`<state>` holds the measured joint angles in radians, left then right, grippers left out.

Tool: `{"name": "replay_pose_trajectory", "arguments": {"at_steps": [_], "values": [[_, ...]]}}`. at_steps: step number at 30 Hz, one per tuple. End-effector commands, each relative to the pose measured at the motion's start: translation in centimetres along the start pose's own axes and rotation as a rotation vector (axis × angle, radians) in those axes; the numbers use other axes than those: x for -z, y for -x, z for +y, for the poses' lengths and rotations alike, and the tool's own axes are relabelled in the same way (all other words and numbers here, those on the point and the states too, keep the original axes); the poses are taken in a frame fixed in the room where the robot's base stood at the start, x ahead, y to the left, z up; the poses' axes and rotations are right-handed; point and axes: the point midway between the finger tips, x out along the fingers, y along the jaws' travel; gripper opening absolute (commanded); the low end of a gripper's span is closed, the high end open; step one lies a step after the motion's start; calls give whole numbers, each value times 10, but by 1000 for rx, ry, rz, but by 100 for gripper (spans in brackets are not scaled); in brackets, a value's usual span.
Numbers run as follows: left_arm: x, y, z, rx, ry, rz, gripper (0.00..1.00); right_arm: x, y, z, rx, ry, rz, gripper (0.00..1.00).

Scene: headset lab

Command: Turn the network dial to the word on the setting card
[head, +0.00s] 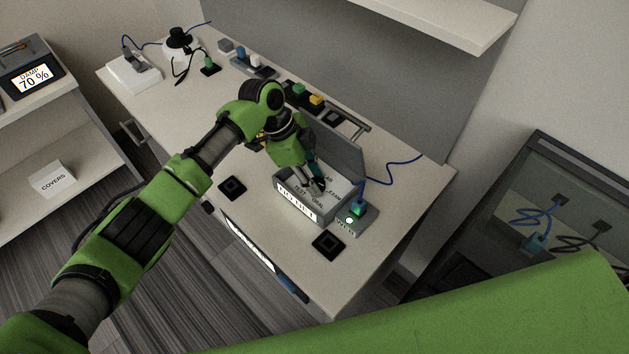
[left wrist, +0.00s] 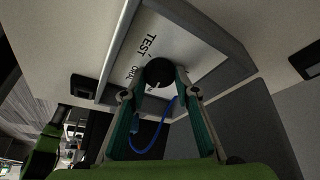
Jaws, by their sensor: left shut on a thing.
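The network dial is a round black knob (left wrist: 160,72) on the top face of an open grey box (head: 289,206). Words around it read TEST and ORAL, with LAB and EXAM also showing in the head view. My left gripper (head: 314,181) reaches down from above with its fingers around the knob, shut on it. In the left wrist view the teal fingers (left wrist: 163,95) sit at either side of the knob. The knob's pointer is hidden. A white label with dark letters is on the box's front, too small to read surely. My right gripper is not in view.
Black square pads (head: 232,188) lie on the desk. A rack with coloured blocks (head: 316,99) stands behind. The desk's front left is clear.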

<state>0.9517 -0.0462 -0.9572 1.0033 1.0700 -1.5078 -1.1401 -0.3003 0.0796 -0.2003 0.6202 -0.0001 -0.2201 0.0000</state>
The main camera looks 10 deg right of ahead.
Motion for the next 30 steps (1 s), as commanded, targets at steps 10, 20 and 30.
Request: {"name": "replay_pose_trajectory", "arguments": {"at_steps": [10, 20, 30], "values": [[-1, -1, 1, -7, -8, -3, 7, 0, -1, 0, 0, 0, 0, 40], [-1, -1, 0, -5, -7, -2, 44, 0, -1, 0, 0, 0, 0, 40], [-1, 13, -1, -2, -8, 0, 44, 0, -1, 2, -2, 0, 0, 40]]}}
